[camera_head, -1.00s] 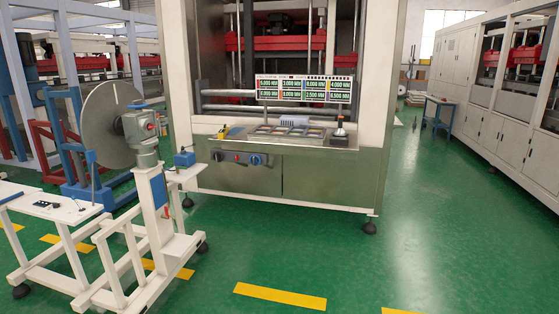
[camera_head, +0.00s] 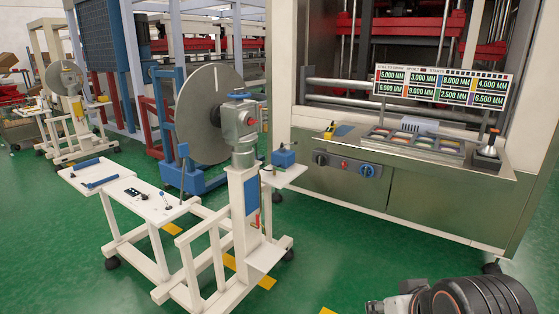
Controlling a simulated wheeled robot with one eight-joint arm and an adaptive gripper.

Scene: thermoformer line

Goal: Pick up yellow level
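A small yellow object (camera_head: 329,130) stands at the left end of the machine's front ledge, next to a flat blue piece; it is the likeliest yellow level, but it is too small to tell for sure. My gripper's fingers do not show. Part of my arm, dark and rounded with a grey end, shows at the bottom right, well in front of the machine and apart from the yellow object.
The steel ledge (camera_head: 478,165) holds a tray of coloured pieces (camera_head: 415,142) and a joystick (camera_head: 487,145) below a display panel (camera_head: 441,86). Green floor (camera_head: 385,240) before the machine is clear.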

